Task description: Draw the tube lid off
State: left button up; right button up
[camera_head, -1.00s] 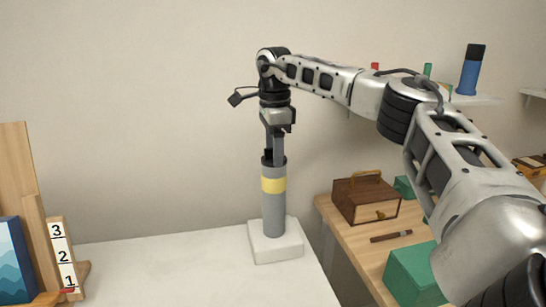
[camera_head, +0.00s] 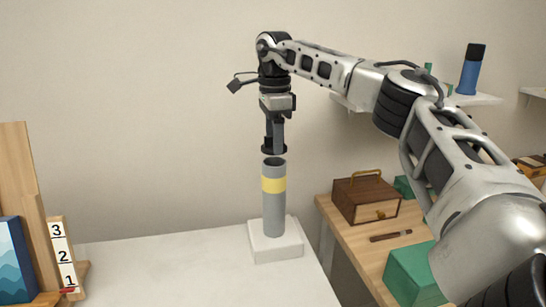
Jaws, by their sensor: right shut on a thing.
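The grey tube (camera_head: 273,210) with a yellow band stands upright on a white square base (camera_head: 277,244) on the white tabletop. Its open top shows as a dark hole. My right gripper (camera_head: 276,147) points straight down above the tube and is shut on the dark lid (camera_head: 267,149). The lid hangs just above the tube's rim with a small gap, roughly in line with it. The fingers hide part of the lid. My left gripper is not in view.
Left on the white table (camera_head: 170,270) stand a numbered board (camera_head: 62,255) and a blue picture panel (camera_head: 12,260). To the right, a wooden desk holds a brown box (camera_head: 366,200) and a green box (camera_head: 413,275). A wall shelf carries a blue bottle (camera_head: 470,75).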

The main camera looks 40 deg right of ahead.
jog(key=shift+r, duration=1.55)
jog(key=shift+r, duration=2.25)
